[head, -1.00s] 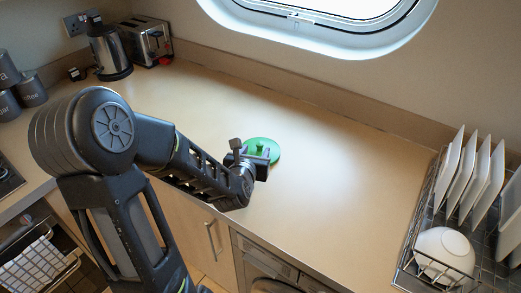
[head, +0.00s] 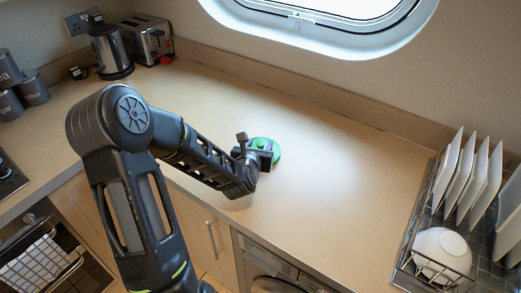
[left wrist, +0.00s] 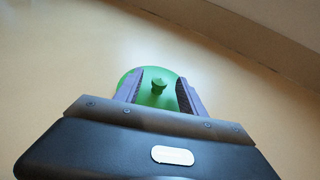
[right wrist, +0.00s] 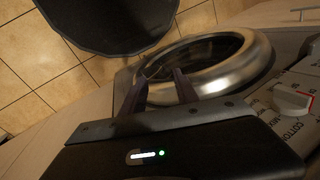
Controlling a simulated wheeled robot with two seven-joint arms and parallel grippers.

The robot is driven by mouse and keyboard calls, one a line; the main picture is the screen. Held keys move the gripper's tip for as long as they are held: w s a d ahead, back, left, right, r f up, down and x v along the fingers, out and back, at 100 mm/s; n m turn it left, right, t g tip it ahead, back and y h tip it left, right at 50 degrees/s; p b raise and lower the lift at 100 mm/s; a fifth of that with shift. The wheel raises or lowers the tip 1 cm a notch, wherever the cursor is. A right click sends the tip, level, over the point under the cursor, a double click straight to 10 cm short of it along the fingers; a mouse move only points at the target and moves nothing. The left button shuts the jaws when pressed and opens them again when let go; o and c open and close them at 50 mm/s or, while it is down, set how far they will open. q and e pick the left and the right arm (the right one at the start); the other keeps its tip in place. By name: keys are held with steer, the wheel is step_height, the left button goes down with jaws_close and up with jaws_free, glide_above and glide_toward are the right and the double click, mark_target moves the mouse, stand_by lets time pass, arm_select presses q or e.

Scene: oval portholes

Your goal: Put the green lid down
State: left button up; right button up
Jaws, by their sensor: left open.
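The round green lid (head: 272,145) lies flat on the counter, partly hidden behind my left gripper in the head view. In the head view the left gripper (head: 264,152) is right over the lid's near side. My right gripper (right wrist: 160,85) is open and empty in the right wrist view, in front of the round washing machine door.
The beige counter (head: 320,175) is clear around the lid. A dish rack (head: 410,235) with plates and a white bowl stands at the right. A kettle (head: 110,52) and toaster (head: 148,40) stand at the back left. The washing machine door (right wrist: 235,65) is near my right gripper.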

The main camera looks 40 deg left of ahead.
arm_select(q)
steer(key=shift+x, duration=1.1)
steer(key=shift+r, duration=0.1)
steer(key=shift+c, duration=0.2)
jaws_close()
